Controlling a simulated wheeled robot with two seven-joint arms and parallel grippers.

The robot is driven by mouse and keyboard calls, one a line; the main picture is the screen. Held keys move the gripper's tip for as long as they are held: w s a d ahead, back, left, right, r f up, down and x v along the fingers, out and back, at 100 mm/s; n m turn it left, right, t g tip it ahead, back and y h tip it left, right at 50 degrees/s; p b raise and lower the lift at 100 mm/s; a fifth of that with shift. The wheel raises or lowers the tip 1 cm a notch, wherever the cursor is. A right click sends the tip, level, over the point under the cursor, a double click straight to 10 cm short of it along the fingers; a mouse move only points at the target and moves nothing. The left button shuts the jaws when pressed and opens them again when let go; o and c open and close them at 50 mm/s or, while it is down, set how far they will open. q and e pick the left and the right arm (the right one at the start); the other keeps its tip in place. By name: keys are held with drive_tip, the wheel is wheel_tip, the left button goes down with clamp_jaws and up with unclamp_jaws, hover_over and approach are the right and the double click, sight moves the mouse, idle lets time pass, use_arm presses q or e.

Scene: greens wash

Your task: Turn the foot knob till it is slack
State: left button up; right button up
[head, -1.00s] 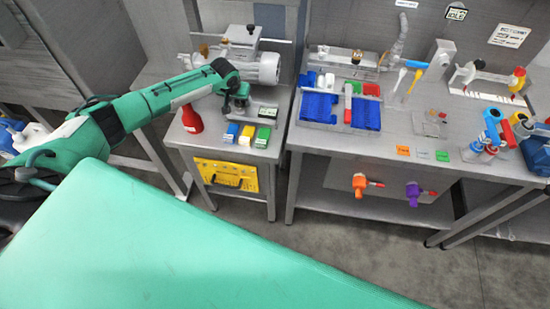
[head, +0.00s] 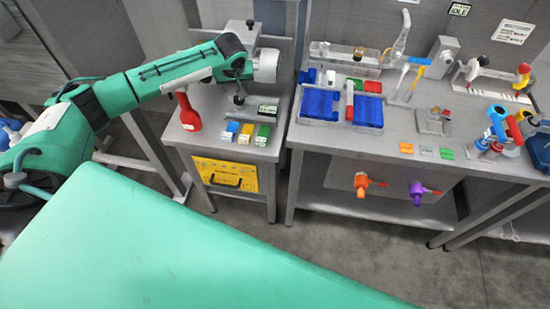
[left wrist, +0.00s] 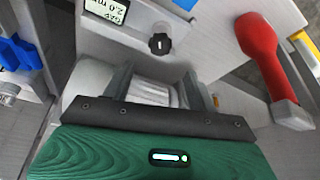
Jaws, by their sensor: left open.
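The foot knob (left wrist: 160,44) is a small round black knob with a white mark, in the upper middle of the left wrist view. In the head view the knob (head: 239,99) is a small dark shape under my left gripper (head: 238,80). My left gripper (left wrist: 157,78) is open, with its two grey fingers apart and nothing between them. The knob lies beyond the fingertips, roughly in line with the gap, and looks apart from them. A small display (left wrist: 107,10) beside the knob reads GAP 2.0 mm. My right gripper is not in view.
A red bottle-like object (head: 187,112) stands left of the knob. Blue, yellow and green blocks (head: 246,134) line the front of the bench. A grey-white cylindrical machine part (head: 265,67) is behind. Blue racks (head: 320,102) fill the bench to the right.

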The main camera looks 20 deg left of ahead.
use_arm(q)
drive_tip(key=v, duration=0.5)
drive_tip(key=s+d+f+m+h, duration=0.1)
drive_tip(key=s+d+f+m, duration=0.2)
drive_tip(key=d, duration=0.7)
drive_tip(key=s+d+f+m+h, duration=0.2)
drive_tip(key=s+d+f+m, duration=0.2)
drive_tip(key=s+d+f, duration=0.4)
drive_tip(key=s+d, duration=0.1)
drive_tip(key=s, duration=0.2)
drive_tip(key=shift+s+d+b, duration=0.3)
drive_tip(key=shift+d, duration=0.1)
